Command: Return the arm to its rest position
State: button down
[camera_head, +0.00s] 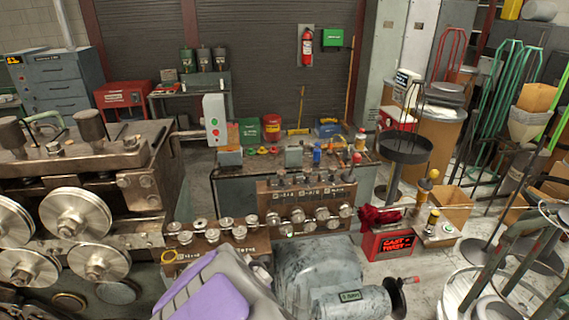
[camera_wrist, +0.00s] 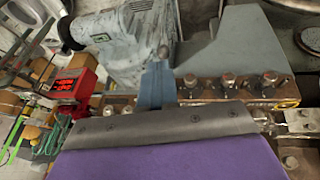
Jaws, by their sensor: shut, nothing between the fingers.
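My arm, with a purple and grey shell, reaches up from the bottom middle of the head view, beside the spring coiler (camera_head: 320,195). Its fingertips cannot be made out there. In the wrist view my gripper (camera_wrist: 157,76) shows as a narrow blue-grey jaw beyond a dark grey edge and purple body. It is shut and holds nothing. The coiler's row of rollers and bolts (camera_wrist: 230,82) lies behind the jaw. The grey motor housing (camera_wrist: 120,40) is above it. I cannot tell whether the jaw touches the machine.
A large machine with big metal wheels (camera_head: 75,215) stands close on the left. A motor (camera_head: 350,300) sits low on the right of my arm. A red box (camera_head: 388,243) and a cardboard box (camera_head: 453,205) stand further right. Some floor is open between them.

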jog(key=s+d+r+m+g, duration=0.15)
jog(key=s+d, duration=0.25)
jog(key=d, duration=0.4)
jog(key=s+d+r+m+g, duration=0.1)
jog(key=s+d+r, duration=0.2)
jog(key=d, duration=0.5)
jog(key=s+d+r+g, duration=0.1)
jog(key=s+d+g, duration=0.1)
jog(key=s, duration=0.6)
jog(key=s+d+r+g+y+b, duration=0.1)
jog(key=s+d, duration=0.4)
jog(key=s, duration=0.4)
jog(key=shift+d+g+b, duration=0.15)
jog(key=shift+g+b, duration=0.15)
jog(key=shift+g, duration=0.05)
jog(key=shift+d, duration=0.2)
jog(key=shift+a, duration=0.15)
